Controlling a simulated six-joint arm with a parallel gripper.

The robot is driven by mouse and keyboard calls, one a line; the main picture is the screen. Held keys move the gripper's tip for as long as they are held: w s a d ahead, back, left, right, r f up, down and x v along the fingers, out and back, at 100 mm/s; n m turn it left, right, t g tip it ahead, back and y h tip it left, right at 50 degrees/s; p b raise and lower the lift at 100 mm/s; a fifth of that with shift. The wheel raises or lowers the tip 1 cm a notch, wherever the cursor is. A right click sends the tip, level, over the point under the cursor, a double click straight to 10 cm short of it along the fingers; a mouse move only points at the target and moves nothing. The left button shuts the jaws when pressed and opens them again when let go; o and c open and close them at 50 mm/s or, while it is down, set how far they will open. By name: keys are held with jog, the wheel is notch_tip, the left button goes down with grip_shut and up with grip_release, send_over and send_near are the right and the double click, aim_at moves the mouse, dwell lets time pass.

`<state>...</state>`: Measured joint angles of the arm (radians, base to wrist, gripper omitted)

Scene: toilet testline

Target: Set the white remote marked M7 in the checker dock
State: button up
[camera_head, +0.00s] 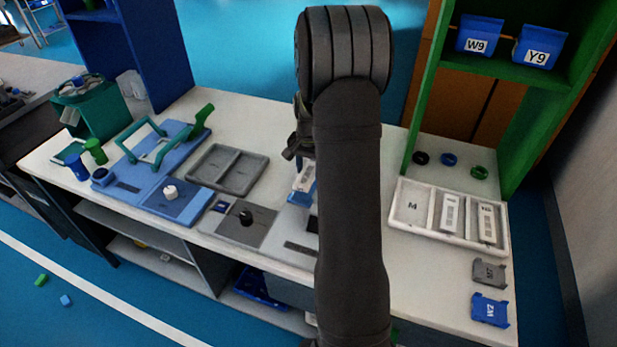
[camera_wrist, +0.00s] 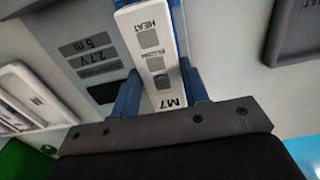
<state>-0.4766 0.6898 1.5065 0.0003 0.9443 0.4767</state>
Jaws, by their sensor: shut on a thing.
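The white remote marked M7 (camera_wrist: 150,55) is held in my gripper (camera_wrist: 161,90), its M7 end nearest the wrist and its grey buttons facing the wrist camera. In the head view the remote (camera_head: 305,178) shows beside my arm, above the bench, with my gripper (camera_head: 302,160) partly hidden. A grey checker panel (camera_wrist: 103,68) with dark readouts marked 5 m and 2.7 V lies beside the remote in the wrist view. In the head view the checker (camera_head: 292,247) is partly behind my arm. Blue parts flank the remote; I cannot tell whether its far end touches the dock.
A white tray (camera_head: 400,238) with compartments stands right, with two remotes in it. Grey and blue brackets (camera_head: 490,310) lie in front of it. An empty grey tray (camera_head: 228,170), a knob panel (camera_head: 240,222) and a blue fixture (camera_head: 150,170) stand left. A green shelf (camera_head: 428,90) rises behind right.

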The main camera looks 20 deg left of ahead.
jog(key=shift+a+f, duration=0.1)
jog(key=shift+f, duration=1.95)
jog(key=shift+f, duration=0.15)
jog(key=o, duration=1)
notch_tip(320, 180, up, 12)
jog(key=shift+r, duration=0.2)
